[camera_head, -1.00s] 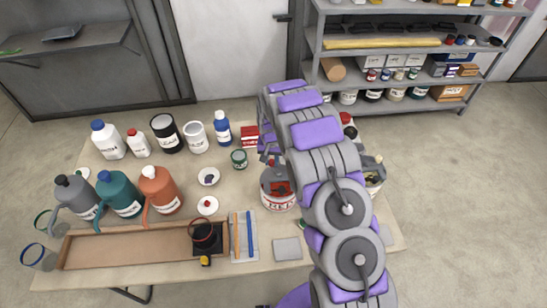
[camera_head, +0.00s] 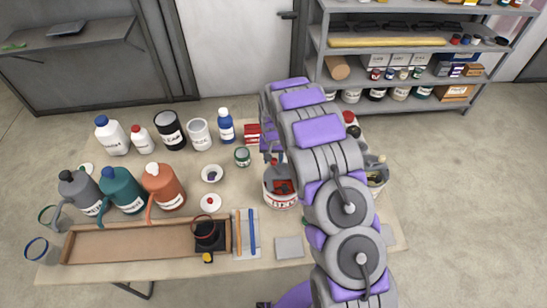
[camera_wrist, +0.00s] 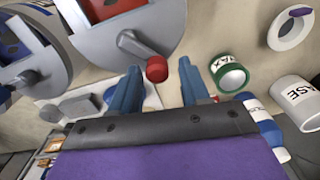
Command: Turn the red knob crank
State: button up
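The red knob (camera_wrist: 156,68) is a small rounded handle on the end of a grey crank arm (camera_wrist: 136,42) in the wrist view. The crank comes from a grey round container with red inside (camera_wrist: 128,20). My gripper (camera_wrist: 160,70) is open, its two blue-grey fingers well apart. The knob shows between the fingertips, nearer the left one; I cannot tell whether it touches or how deep it sits.
A second grey container with blue inside (camera_wrist: 22,42) stands left in the wrist view. A green-rimmed jar (camera_wrist: 232,78) and a white cup (camera_wrist: 292,100) lie to the right. In the head view, bottles, jugs and a wooden tray (camera_head: 68,248) fill the table's left side.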

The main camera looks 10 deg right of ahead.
aim_at(273, 159)
jog(key=shift+o, duration=0.4)
jog(key=shift+s, duration=0.1)
jog(key=shift+r, duration=0.1)
notch_tip(273, 159, up, 17)
jog(key=shift+p, duration=0.45)
jog(key=shift+a, duration=0.1)
